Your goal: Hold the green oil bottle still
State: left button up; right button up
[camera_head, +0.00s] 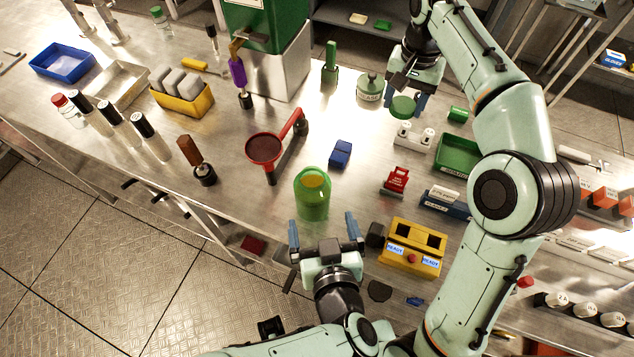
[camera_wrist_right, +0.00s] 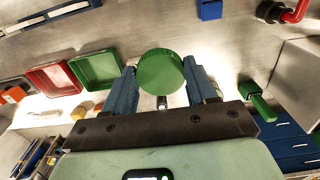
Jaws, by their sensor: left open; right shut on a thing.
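The green oil bottle (camera_head: 312,201) stands upright on the metal bench. It is a translucent green cylinder, and yellow shows at its top. My left gripper (camera_head: 323,228) is open just in front of the bottle, with its blue fingers pointing toward it and nothing between them. My right gripper (camera_head: 405,104) is at the back of the bench, shut on a green round lid (camera_head: 403,107). The lid also shows between the blue fingers in the right wrist view (camera_wrist_right: 161,72).
A red funnel (camera_head: 264,149) and a blue block (camera_head: 340,153) are behind the bottle. A yellow box with two READY labels (camera_head: 412,248) sits to its right, near the front edge. A grease jar (camera_head: 369,88) stands left of my right gripper.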

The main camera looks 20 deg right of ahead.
aim_at(315, 201)
pick_arm(q)
jog(key=shift+s+a, duration=0.1)
pick_arm(e)
jog(key=shift+s+a+r, duration=0.1)
jog(key=shift+s, duration=0.05)
pick_arm(q)
jog(key=shift+b+x, duration=0.6)
jog(key=shift+x, duration=2.85)
pick_arm(e)
jog(key=shift+f, duration=0.8)
pick_arm(q)
jog(key=b+x, duration=0.1)
jog(key=x, duration=0.4)
jog(key=shift+r, duration=0.1)
pick_arm(e)
jog(key=shift+s+f, duration=0.15)
jog(key=shift+f, duration=0.45)
